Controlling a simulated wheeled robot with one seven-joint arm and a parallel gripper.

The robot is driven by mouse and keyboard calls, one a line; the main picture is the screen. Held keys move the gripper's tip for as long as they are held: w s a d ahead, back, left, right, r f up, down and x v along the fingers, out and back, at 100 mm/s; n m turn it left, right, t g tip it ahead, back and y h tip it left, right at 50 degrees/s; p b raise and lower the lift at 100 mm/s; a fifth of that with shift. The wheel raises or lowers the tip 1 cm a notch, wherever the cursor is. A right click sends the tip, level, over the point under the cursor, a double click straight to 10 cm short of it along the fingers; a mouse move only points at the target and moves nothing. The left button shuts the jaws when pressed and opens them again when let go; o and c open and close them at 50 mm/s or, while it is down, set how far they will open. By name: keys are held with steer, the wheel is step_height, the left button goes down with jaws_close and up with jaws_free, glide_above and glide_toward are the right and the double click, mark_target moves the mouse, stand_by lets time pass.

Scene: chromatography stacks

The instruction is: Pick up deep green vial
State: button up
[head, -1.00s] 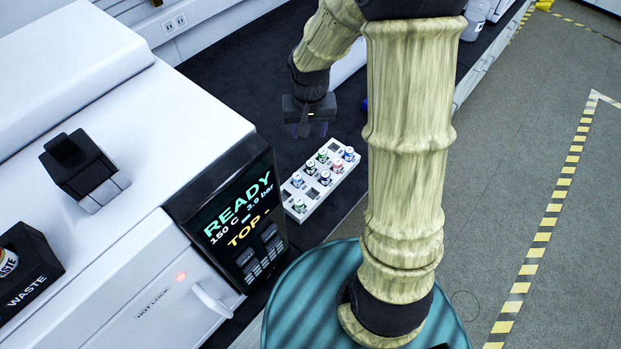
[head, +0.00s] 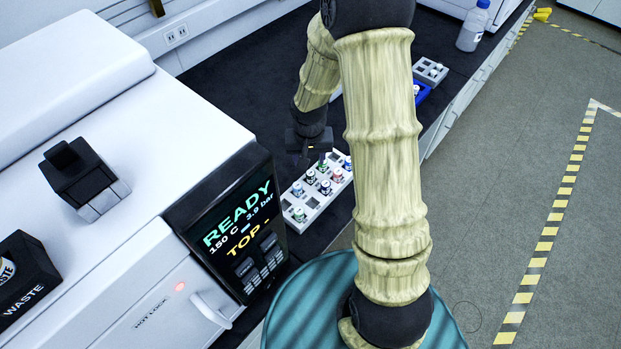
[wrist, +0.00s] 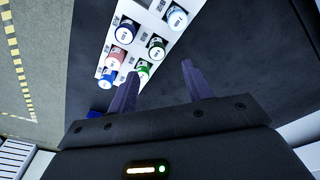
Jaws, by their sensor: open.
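A white rack (head: 314,206) on the dark bench holds several capped vials with coloured bands; it also shows in the wrist view (wrist: 140,38). A dark green vial (wrist: 157,46), the likeliest deep green one, stands in the rack beside a brighter green vial (wrist: 142,70). In the head view the dark green vial (head: 310,177) is in the row nearer the instrument. My gripper (head: 310,160) is open above the back part of the rack. In the wrist view its fingers (wrist: 161,70) are spread, with nothing between them, near the two green vials.
Pink (wrist: 115,57), blue (wrist: 126,28) and light blue (wrist: 176,17) vials stand close by in the rack. The instrument with the READY screen (head: 238,220) rises left of it. A blue holder (head: 422,92) and a bottle (head: 473,25) are farther back. Dark bench left of the rack is clear.

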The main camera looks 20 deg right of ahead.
mark_target(311, 173)
steer(key=f, duration=0.3)
steer(key=shift+w+f, duration=0.2)
steer(key=shift+f, duration=0.05)
steer(key=shift+w+d+f+p, duration=0.1)
steer(key=shift+d+f+p, duration=0.1)
steer(key=shift+f, duration=1.1)
steer(key=shift+w+d+f+p, duration=0.1)
steer(key=shift+f+p, duration=0.05)
steer(key=shift+f, duration=1.1)
steer(key=c, duration=1.1)
